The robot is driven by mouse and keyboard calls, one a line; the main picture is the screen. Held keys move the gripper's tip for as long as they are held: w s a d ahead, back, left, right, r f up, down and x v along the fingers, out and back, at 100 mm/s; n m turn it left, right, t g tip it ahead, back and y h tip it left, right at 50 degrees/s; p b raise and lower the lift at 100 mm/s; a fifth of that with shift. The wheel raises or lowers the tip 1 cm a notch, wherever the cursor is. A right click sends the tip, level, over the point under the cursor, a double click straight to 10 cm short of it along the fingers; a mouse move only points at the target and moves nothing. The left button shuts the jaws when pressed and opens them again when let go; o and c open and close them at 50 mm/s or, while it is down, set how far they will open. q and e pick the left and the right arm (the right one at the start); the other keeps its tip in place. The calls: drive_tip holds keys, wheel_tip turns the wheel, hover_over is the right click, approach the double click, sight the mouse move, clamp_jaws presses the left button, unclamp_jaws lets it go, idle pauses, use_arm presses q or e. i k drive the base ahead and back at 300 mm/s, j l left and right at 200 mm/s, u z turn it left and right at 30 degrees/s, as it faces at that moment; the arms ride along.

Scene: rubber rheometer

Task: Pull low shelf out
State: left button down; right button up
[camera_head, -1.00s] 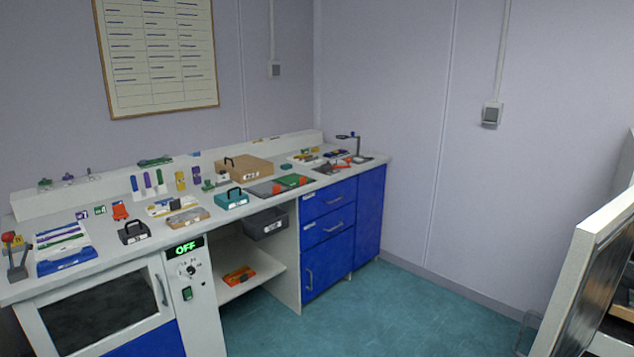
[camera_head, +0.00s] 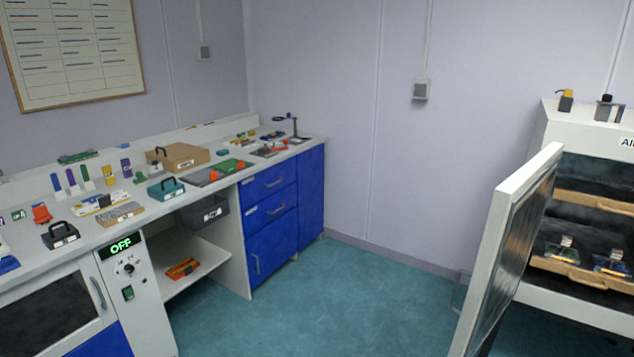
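A white cabinet (camera_head: 578,133) stands at the right edge with its door (camera_head: 508,245) swung open toward the left. Inside is an upper wooden shelf (camera_head: 596,202) and a low wooden shelf (camera_head: 567,271). The low shelf carries small metal-and-coloured items, one (camera_head: 562,249) on the left and another (camera_head: 612,264) on the right. The front of the low shelf shows a dark handle slot. The cabinet's right side is cut off by the picture edge. Neither of my grippers is in view.
A long white counter (camera_head: 100,235) with tools and boxes runs along the left wall, with blue drawers (camera_head: 270,210) at its far end. The teal floor (camera_head: 330,300) between counter and cabinet is clear. The open door's edge juts into that space.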

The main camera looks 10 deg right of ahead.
sight(588, 240)
drive_tip(key=z, duration=1.05)
drive_tip(key=i+j+z, duration=0.2)
drive_tip(key=z, duration=0.2)
drive_tip(key=i+j+z, duration=0.3)
drive_tip(key=z, duration=0.15)
drive_tip(key=i+j+z, duration=0.15)
drive_tip(key=j+z, duration=0.25)
